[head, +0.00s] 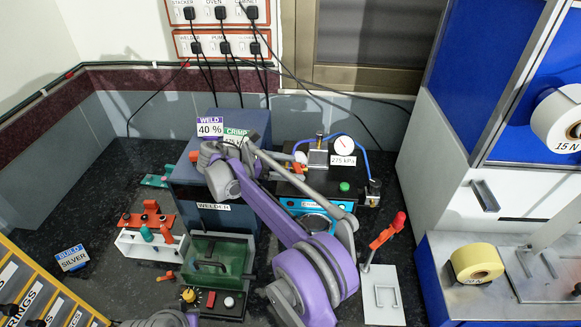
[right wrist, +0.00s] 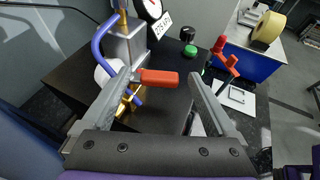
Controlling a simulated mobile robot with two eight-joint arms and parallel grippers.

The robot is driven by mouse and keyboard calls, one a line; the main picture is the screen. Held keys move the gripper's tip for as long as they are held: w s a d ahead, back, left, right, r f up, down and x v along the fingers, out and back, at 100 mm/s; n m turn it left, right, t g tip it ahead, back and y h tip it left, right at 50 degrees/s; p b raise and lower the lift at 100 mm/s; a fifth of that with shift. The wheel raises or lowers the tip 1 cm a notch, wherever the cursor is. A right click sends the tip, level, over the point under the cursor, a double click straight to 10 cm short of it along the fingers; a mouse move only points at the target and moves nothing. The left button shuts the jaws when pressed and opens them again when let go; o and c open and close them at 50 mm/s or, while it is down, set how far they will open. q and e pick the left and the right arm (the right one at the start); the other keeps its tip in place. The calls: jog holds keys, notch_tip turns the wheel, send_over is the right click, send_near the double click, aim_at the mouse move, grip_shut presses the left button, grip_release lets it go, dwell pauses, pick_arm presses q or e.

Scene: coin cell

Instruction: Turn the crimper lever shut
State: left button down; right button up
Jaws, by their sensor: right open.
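The crimper (head: 331,179) is the dark press with a round gauge reading 275 kPa and a blue hose; it stands at the back centre in the head view. Its lever has a red-orange handle (head: 298,167), which lies sideways in the right wrist view (right wrist: 158,77). My right gripper (head: 262,158) reaches in beside it. In the right wrist view the gripper (right wrist: 161,84) is open, and the handle shows in the gap, nearer the left finger. I cannot tell whether a finger touches it.
The blue welder (head: 212,205) stands left of the crimper. A red-handled lever (head: 387,232) on a white plate stands to the right. A green tray (head: 219,262) and a white rack (head: 151,244) stand at front left. Cables hang behind.

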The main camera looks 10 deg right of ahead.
jog(key=v, duration=1)
jog(key=shift+a, duration=0.35)
jog(key=shift+s+r, duration=0.1)
jog(key=shift+r, duration=0.05)
